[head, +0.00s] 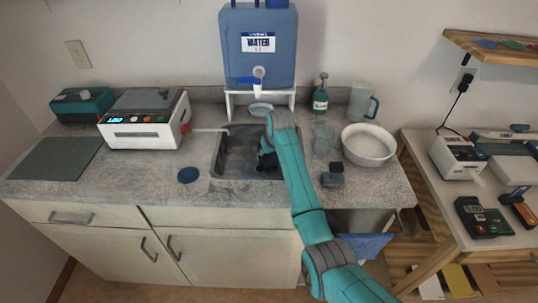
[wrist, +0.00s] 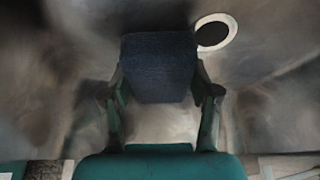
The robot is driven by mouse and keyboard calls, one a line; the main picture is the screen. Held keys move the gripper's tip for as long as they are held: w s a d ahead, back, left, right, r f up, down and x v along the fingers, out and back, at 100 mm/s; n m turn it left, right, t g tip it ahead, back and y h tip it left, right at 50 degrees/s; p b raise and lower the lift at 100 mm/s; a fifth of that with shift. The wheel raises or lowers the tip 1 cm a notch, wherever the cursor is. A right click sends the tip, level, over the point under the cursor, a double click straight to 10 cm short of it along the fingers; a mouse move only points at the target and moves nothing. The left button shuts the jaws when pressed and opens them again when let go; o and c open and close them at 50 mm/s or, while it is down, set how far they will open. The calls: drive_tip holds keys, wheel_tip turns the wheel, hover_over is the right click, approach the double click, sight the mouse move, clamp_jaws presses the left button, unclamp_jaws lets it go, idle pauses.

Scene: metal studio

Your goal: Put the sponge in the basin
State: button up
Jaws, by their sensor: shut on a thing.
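The basin is a dark metal sink (head: 233,158) set into the grey counter; its smooth inside (wrist: 60,45) fills most of the wrist view. My gripper (head: 268,163) is down inside it, partly hidden by my own arm in the head view. In the wrist view my gripper (wrist: 160,98) is shut on a dark blue block, the sponge (wrist: 160,65), with one finger on each side. The sponge is over the basin floor, beside the round drain (wrist: 212,33). I cannot tell whether it touches the floor.
A blue water tank (head: 258,55) on a white stand is behind the basin. A white bowl (head: 368,146), a glass (head: 323,137), a soap bottle (head: 320,97) and a small dark item (head: 333,176) stand to the right. A white device (head: 145,122) and a blue disc (head: 188,175) are left.

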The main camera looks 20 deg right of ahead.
drive_tip(key=shift+f, duration=0.15)
drive_tip(key=o, duration=1.2)
drive_tip(key=v, duration=1.2)
drive_tip(key=shift+r, duration=0.25)
drive_tip(key=shift+f, duration=0.1)
